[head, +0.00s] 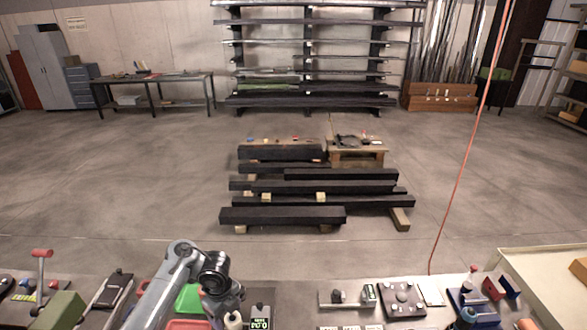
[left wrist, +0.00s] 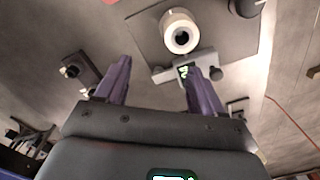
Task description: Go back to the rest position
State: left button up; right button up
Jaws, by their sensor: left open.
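My left arm (head: 180,275) comes in at the bottom of the head view, over the workbench. Its jaw tips cannot be made out there. In the left wrist view my left gripper (left wrist: 157,66) has its two purple fingers spread apart with nothing between them. A white cylinder (left wrist: 181,34) on a flat plate shows beyond the fingertips, apart from them. A small device with a lit display (left wrist: 184,71) shows just beyond the right fingertip. My right gripper is in neither view.
The bench holds a green tray (head: 189,298), a red-handled lever (head: 41,262), a small display box (head: 260,318), a dark control box (head: 403,298) and a pale bin (head: 545,262) at right. An orange cable (head: 462,165) hangs at right. Dark beams (head: 283,215) lie on the floor beyond.

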pick_arm(q)
jog(key=s+d+f+n+t+p, duration=0.2)
jog(key=s+d+f+n+p, duration=0.15)
jog(key=f+n, duration=0.2)
jog(key=s+n+t+p, duration=0.1)
jog(key=s+n+p, duration=0.1)
jog(key=s+n, duration=0.35)
jog(key=s+a+r+n+p, duration=0.2)
jog(key=s+r+n, duration=0.3)
jog(key=s, duration=0.8)
jog(key=s+a+r+n+p, duration=0.3)
jog(key=s+r+n, duration=0.3)
jog(key=s+r, duration=0.4)
jog(key=s+a, duration=0.1)
jog(key=s, duration=0.2)
jog(key=shift+a+t, duration=0.3)
jog(key=shift+a, duration=0.05)
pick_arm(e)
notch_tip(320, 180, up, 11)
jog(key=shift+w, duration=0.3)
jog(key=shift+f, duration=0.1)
